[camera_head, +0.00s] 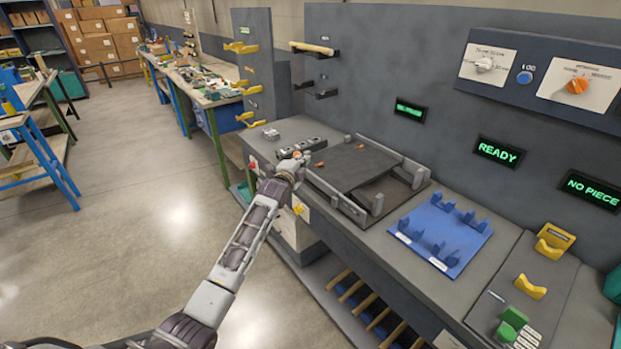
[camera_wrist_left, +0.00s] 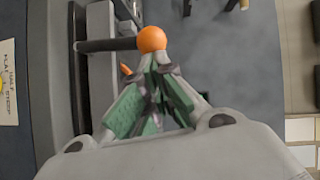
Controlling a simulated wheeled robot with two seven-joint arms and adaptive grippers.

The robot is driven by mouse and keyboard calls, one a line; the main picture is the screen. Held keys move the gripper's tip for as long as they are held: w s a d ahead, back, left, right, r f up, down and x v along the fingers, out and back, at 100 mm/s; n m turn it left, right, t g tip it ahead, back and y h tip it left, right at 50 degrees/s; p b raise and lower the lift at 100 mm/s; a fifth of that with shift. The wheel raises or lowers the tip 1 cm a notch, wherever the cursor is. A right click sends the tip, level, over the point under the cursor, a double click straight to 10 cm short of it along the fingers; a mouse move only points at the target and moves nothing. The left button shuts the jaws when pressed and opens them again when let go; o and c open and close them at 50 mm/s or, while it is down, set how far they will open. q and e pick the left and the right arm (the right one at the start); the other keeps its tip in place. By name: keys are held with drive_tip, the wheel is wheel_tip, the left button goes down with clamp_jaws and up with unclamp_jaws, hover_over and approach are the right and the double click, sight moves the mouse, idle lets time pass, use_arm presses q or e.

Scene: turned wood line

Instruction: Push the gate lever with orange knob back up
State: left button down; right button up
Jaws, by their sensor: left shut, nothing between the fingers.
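The gate lever's orange knob (camera_wrist_left: 152,38) is a round ball in the left wrist view, on the end of a dark rod (camera_wrist_left: 108,44) that runs left to a grey block. My left gripper (camera_wrist_left: 157,62) is shut and empty. Its fingertips are right at the near side of the knob; I cannot tell whether they touch it. In the head view my left gripper (camera_head: 297,162) is at the left end of the dark machine bed, and the knob cannot be told apart clearly there. My right gripper is not in view.
The dark machine bed (camera_head: 376,205) with grey side rails lies right of the gripper. A blue tray with cradles (camera_head: 416,246) and yellow holders (camera_head: 530,287) stand further right. The upright panel carries a READY display (camera_head: 499,152). Floor at left is open.

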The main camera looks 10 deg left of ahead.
sight(295, 153)
use_arm(q)
drive_tip(key=a+n+p, duration=0.1)
drive_tip(key=w+a+r+g+p, duration=0.1)
drive_tip(key=p, duration=0.1)
drive_tip(key=w+a+n+g+p, duration=0.1)
drive_tip(key=p, duration=0.1)
drive_tip(key=shift+w+r+n, duration=0.1)
drive_tip(key=shift+r+n, duration=0.15)
drive_tip(key=shift+n, duration=0.05)
drive_tip(key=shift+w+a+h+p, duration=0.25)
drive_tip(key=shift+a+h+p, duration=0.05)
drive_tip(key=shift+p, duration=0.25)
drive_tip(key=shift+w+a+f+n+g+h+b, duration=0.2)
drive_tip(key=shift+w+a+n+g+h+b, duration=0.1)
drive_tip(key=shift+w+a+n+g+b, duration=0.5)
drive_tip(key=shift+w+a+f+n+g+h+b, duration=0.2)
drive_tip(key=shift+w+a+n+g+h+b, duration=0.15)
drive_tip(key=shift+w+a, duration=0.45)
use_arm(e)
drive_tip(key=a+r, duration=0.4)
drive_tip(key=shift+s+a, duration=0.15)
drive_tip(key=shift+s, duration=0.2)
use_arm(q)
drive_tip(key=shift+s+a+r, duration=0.1)
drive_tip(key=shift+s+a, duration=0.1)
drive_tip(key=shift+a, duration=0.05)
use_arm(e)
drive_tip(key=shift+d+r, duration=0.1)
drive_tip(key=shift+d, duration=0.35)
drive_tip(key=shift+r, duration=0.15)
